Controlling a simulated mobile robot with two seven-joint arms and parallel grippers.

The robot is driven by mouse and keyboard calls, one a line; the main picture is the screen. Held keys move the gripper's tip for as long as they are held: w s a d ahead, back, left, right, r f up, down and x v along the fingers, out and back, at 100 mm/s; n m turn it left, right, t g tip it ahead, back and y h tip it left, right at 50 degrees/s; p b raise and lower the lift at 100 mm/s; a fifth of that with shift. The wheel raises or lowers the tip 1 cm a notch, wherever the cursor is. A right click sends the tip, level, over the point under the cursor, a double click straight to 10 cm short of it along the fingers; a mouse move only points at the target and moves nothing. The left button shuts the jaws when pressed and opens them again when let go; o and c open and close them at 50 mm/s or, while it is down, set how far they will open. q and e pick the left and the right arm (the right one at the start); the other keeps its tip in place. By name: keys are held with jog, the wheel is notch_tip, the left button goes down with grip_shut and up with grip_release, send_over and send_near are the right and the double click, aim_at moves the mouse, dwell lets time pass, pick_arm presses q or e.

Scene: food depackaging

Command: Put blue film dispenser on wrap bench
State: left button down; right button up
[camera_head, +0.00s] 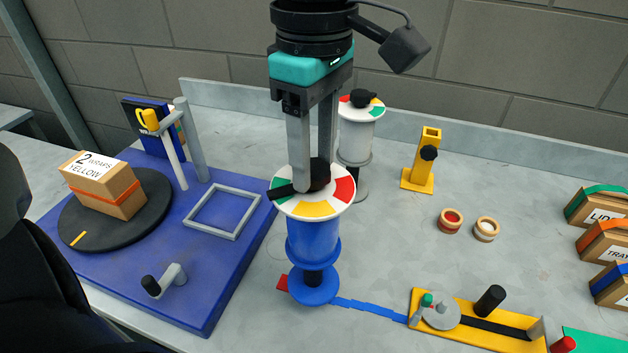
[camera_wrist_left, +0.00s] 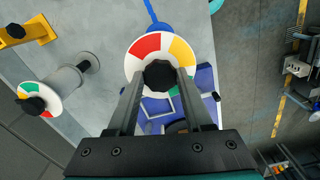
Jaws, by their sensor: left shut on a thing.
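The blue film dispenser (camera_head: 312,240) is an upright blue roll under a white disc with green, yellow and red sectors and a black knob. My left gripper (camera_head: 312,186) points down and is shut on the knob; the wrist view shows the fingers (camera_wrist_left: 160,88) on both sides of it. A blue film strip (camera_head: 370,308) runs right from its foot. The blue wrap bench (camera_head: 225,275) lies just left of the dispenser. I cannot tell whether the foot touches the table. My right gripper is not in view.
The bench holds a black turntable with a labelled box (camera_head: 105,185), a grey frame (camera_head: 223,212), posts and a crank (camera_head: 165,280). A white dispenser (camera_head: 358,135) stands behind my gripper. A yellow stand (camera_head: 421,165), small rings and a yellow fixture (camera_head: 480,335) are right.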

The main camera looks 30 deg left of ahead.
pick_arm(q)
notch_tip(320, 180, down, 4)
jog(key=shift+f, duration=0.1)
jog(key=shift+b, duration=0.3)
jog(key=shift+c, duration=1.5)
grip_release()
jog(key=shift+r, duration=0.4)
notch_tip(320, 180, up, 11)
jog(key=shift+r+p, duration=0.2)
jog(key=shift+p, duration=0.5)
